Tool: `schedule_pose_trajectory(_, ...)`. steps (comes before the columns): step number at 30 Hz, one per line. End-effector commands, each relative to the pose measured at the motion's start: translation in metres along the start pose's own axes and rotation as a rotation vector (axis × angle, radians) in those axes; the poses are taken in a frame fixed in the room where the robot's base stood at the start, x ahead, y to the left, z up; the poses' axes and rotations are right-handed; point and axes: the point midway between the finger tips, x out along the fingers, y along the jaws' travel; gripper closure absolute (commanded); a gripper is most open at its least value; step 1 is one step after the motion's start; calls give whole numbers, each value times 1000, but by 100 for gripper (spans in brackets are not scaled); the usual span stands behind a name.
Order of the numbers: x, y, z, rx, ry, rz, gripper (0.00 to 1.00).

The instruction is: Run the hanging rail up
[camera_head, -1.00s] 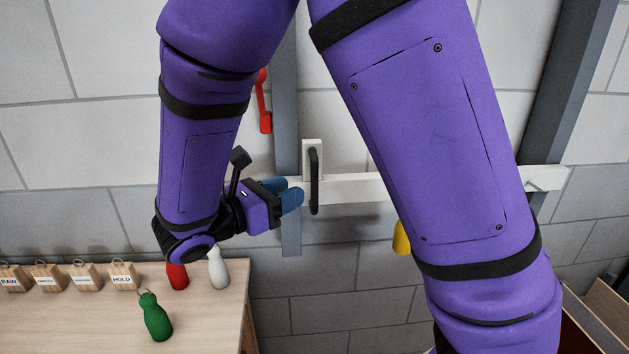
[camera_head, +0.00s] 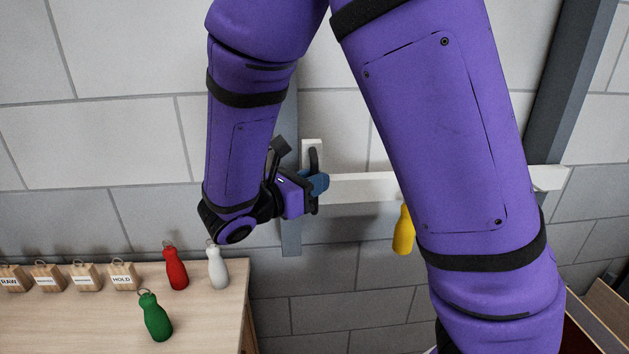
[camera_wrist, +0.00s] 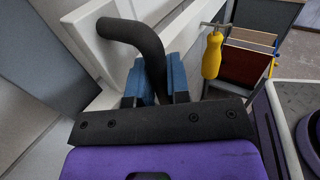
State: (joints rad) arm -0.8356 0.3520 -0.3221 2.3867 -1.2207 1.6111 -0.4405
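The hanging rail is a long white bar (camera_head: 365,187) running across the wall. A white upright plate (camera_head: 312,148) at its left part carries a black bent handle (camera_head: 314,158). The handle also shows in the wrist view (camera_wrist: 135,37). My gripper (camera_head: 316,183) is at the handle, its blue fingers on either side of it. In the wrist view the handle's grip passes down between the fingertips (camera_wrist: 158,78). Little or no gap shows beside the handle, and I cannot tell whether the fingers press on it. My arm hides part of the rail.
A yellow bottle-shaped piece (camera_head: 403,232) hangs from the rail, right of the handle. The wooden table (camera_head: 215,320) at lower left bears a red (camera_head: 175,268), a white (camera_head: 217,268) and a green piece (camera_head: 155,316), plus labelled wooden blocks (camera_head: 122,276). Grey posts (camera_head: 572,80) stand against the wall.

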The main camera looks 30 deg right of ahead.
Motion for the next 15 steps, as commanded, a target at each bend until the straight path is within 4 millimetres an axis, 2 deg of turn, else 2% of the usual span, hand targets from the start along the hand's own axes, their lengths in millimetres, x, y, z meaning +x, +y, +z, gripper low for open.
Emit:
schedule_pose_trajectory(9, 0, 0, 4, 1, 1, 1, 100)
schedule_pose_trajectory(15, 0, 1, 28, 5, 4, 2, 100)
